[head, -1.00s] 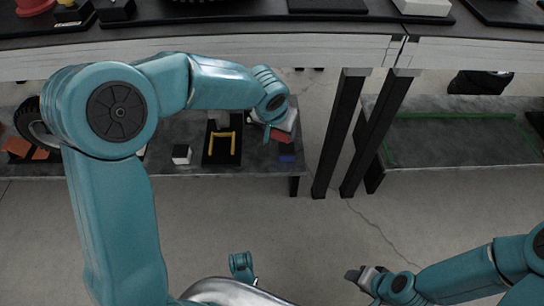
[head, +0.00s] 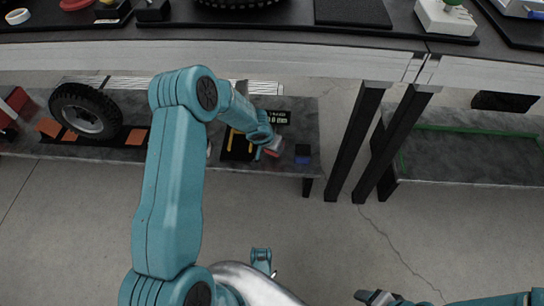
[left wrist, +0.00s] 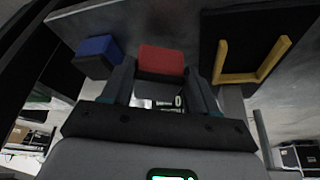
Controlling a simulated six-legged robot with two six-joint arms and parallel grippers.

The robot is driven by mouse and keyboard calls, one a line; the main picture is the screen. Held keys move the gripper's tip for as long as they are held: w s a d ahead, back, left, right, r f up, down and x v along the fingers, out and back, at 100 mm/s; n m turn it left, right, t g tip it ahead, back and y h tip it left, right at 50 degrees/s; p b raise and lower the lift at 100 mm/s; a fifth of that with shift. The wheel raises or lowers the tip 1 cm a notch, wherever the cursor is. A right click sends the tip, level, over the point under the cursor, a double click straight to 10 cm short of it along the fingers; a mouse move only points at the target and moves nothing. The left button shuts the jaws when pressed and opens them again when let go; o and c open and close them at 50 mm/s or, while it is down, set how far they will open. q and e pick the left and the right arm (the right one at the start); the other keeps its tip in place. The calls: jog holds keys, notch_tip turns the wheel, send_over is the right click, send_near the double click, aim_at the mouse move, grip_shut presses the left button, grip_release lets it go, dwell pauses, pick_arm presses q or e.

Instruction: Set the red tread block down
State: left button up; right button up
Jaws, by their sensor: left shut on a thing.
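The red tread block (left wrist: 161,61) is between the two fingers of my left gripper (left wrist: 157,76) in the left wrist view. The fingers are shut on it. In the head view my left gripper (head: 266,147) is low over the lower shelf (head: 220,177), between the black tray and the blue block, and little of the red block (head: 273,152) shows. I cannot tell whether the block touches the shelf. My right gripper (head: 374,297) is at the bottom edge of the head view, away from the shelf; its jaw state is unclear.
A blue and black block (head: 302,154) stands right of the left gripper. A black tray (left wrist: 248,75) with a yellow bracket (left wrist: 252,70) lies on the other side. A wheel (head: 85,110) and orange pieces are further left. Dark posts (head: 355,145) stand right.

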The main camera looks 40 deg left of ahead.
pick_arm(q)
notch_tip(320, 180, down, 4)
jog(key=shift+r+b, duration=0.1)
jog(key=shift+b, duration=0.95)
pick_arm(e)
jog(key=shift+w+d+f+t, duration=0.1)
jog(key=shift+w+f+t, duration=0.2)
jog(key=shift+w+f, duration=0.75)
jog(key=shift+s+f, duration=0.1)
jog(key=shift+f, duration=0.1)
pick_arm(q)
jog(key=o, duration=1.1)
pick_arm(e)
jog(key=shift+f, duration=0.1)
